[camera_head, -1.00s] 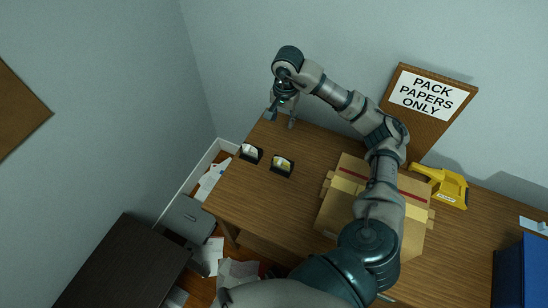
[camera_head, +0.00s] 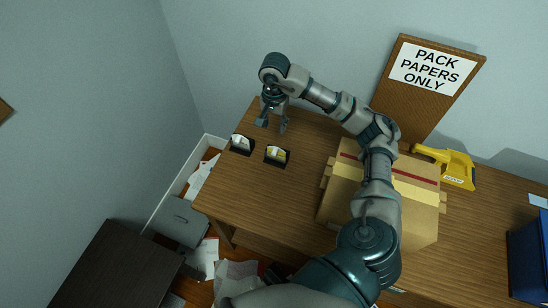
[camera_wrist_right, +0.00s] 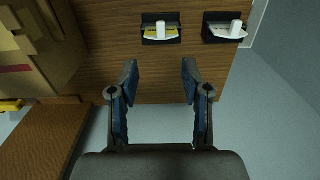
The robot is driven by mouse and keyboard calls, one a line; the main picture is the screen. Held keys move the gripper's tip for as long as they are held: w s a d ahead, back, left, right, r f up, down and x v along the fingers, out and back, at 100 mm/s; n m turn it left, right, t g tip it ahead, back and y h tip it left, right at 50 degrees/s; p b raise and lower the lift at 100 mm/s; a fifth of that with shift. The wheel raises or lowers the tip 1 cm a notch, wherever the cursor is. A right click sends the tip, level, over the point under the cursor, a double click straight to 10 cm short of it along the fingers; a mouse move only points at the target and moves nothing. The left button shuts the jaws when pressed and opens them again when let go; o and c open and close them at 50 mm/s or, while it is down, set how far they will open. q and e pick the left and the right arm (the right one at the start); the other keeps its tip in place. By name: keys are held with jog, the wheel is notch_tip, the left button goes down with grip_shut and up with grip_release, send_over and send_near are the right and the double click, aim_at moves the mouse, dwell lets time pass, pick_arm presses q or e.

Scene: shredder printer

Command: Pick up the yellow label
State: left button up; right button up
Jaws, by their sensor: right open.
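A yellow label (camera_head: 277,153) sits in a small black holder on the wooden desk, with a white piece over it. In the right wrist view the yellow label (camera_wrist_right: 152,34) shows as a thin strip under the white piece, straight beyond the fingers. My right gripper (camera_head: 271,125) is open and empty above the back edge of the desk, behind the two holders. In the right wrist view its fingers (camera_wrist_right: 158,80) are wide apart and short of the label. My left gripper is in neither view now.
A second black holder with a white label (camera_head: 241,144) stands left of the yellow one. A cardboard box (camera_head: 335,195) and a yellow tape dispenser (camera_head: 453,167) are to the right. A sign board (camera_head: 420,105) leans on the wall. The front left of the desk (camera_head: 245,190) is clear.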

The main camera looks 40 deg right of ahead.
jog(key=b, duration=0.2)
send_near(274, 153)
notch_tip(274, 153, down, 6)
jog(key=shift+r, duration=0.1)
notch_tip(274, 153, down, 4)
jog(key=shift+f, duration=0.55)
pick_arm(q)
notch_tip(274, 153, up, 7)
pick_arm(e)
grip_shut()
